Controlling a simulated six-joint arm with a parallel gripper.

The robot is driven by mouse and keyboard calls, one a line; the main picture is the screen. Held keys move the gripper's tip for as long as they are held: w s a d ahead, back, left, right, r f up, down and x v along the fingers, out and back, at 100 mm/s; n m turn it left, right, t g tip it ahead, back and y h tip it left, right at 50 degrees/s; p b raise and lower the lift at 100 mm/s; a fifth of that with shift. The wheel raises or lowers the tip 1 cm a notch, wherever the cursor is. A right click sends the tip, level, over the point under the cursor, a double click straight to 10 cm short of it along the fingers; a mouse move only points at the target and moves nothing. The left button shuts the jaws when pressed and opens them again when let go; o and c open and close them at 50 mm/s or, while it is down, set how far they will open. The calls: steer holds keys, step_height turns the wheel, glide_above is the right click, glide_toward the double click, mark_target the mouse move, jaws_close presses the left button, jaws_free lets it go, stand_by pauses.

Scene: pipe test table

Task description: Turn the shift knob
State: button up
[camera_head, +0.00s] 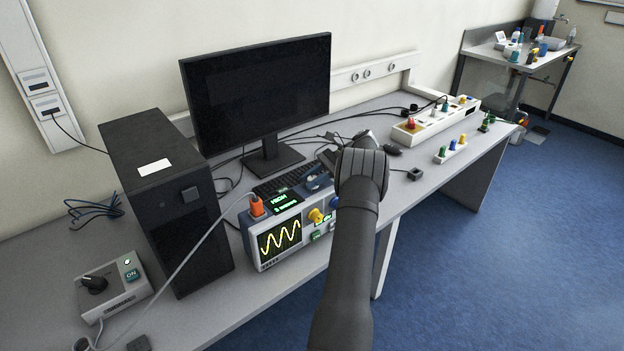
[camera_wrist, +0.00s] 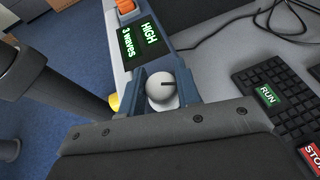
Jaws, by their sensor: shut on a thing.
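A round pale grey knob (camera_wrist: 160,96) with a short dark mark pointing right sits on top of the oscilloscope box (camera_head: 262,266), beside its green-lettered "HIGH / 3 waves" display (camera_wrist: 141,42). My gripper (camera_wrist: 162,84) is shut on this knob, with one blue-grey finger on each side. In the head view my gripper (camera_head: 318,181) is over the right part of the box top, and the knob is mostly hidden there. No label naming the shift knob is readable. The screen shows a yellow wave with several peaks.
A yellow knob (camera_head: 316,215) and a blue knob (camera_head: 334,202) are on the box front. A keyboard (camera_head: 272,187), monitor (camera_head: 255,92) and black computer case (camera_head: 160,205) stand close by.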

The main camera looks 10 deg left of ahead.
steer(key=o, duration=0.9)
steer(key=shift+o, duration=0.2)
